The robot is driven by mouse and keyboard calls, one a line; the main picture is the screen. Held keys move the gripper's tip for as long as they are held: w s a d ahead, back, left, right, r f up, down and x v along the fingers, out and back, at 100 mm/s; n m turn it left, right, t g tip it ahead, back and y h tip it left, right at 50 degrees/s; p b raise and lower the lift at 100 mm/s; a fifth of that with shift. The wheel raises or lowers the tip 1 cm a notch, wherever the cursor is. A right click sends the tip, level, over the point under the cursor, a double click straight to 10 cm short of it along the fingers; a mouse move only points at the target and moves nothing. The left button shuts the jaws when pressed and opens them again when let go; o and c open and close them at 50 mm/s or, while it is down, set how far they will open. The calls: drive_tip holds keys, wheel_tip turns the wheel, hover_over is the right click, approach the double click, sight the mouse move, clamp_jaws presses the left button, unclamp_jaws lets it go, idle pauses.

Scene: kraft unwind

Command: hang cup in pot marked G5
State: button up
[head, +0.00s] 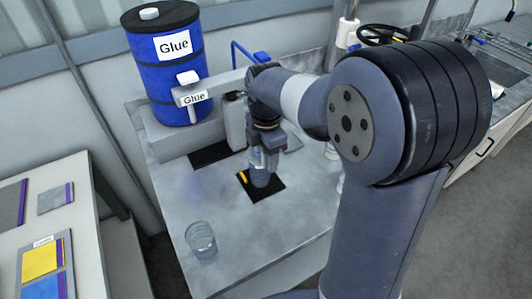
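My gripper (261,155) points down over a black square (270,190) on the grey bench. A bluish, see-through cup-like thing (261,179) is directly below or between its fingers, over the square. The fingers are too small and partly hidden, so I cannot tell whether they grip it. A small yellow piece (242,176) shows at the square's left edge. A clear cup (201,240) stands upright near the bench's front left, apart from the gripper. I cannot read a G5 mark anywhere, so I cannot identify that pot.
A blue drum labelled Glue (166,75) stands at the back left, with a tap arm labelled Glue (195,97) in front. A dark pad (210,154) lies below it. A side table (85,220) holds coloured pads. My arm hides the bench's right part.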

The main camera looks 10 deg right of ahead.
drive_tip(key=shift+o, duration=0.6)
drive_tip(key=shift+r, duration=0.1)
drive_tip(key=shift+r, duration=0.3)
wheel_tip(320, 180, up, 10)
drive_tip(key=shift+r, duration=0.1)
wheel_tip(320, 180, down, 10)
drive_tip(key=shift+f, duration=0.25)
drive_tip(key=shift+r+p, duration=0.35)
drive_tip(key=shift+p, duration=0.1)
drive_tip(key=shift+r+p, duration=0.9)
drive_tip(key=shift+r, duration=0.55)
